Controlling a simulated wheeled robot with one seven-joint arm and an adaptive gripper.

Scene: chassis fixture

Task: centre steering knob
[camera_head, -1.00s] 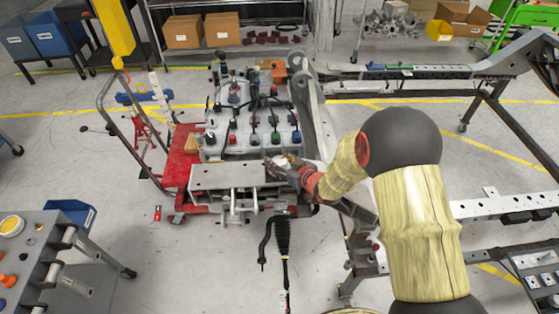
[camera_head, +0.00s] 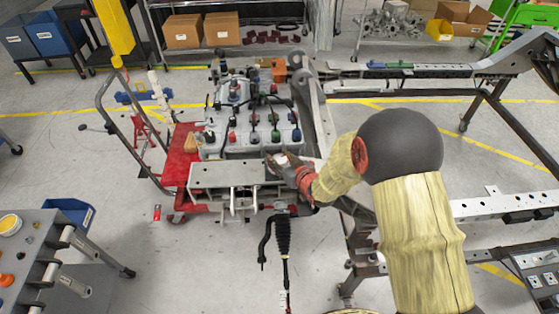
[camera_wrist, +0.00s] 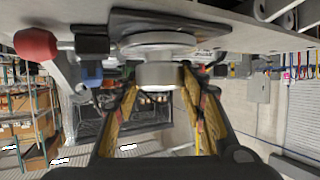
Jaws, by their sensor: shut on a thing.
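The steering knob appears to be the silver, round, stepped piece (camera_wrist: 160,73) in the wrist view, set against a dark square plate (camera_wrist: 190,22). My gripper (camera_wrist: 158,92) has its yellow-lined fingers on either side of it and is shut on it. In the head view my gripper (camera_head: 277,163) is at the right end of the grey metal bench plate (camera_head: 225,176), with a small pale part of the knob (camera_head: 281,160) showing. The fingers hide most of the knob there, and its exact centring cannot be told.
A red ball handle (camera_wrist: 36,45) is near the knob in the wrist view. Behind the plate stands a grey panel (camera_head: 245,140) crowded with coloured knobs. A metal frame (camera_head: 318,115) rises close to my arm. A black bellows rod (camera_head: 283,235) hangs in front.

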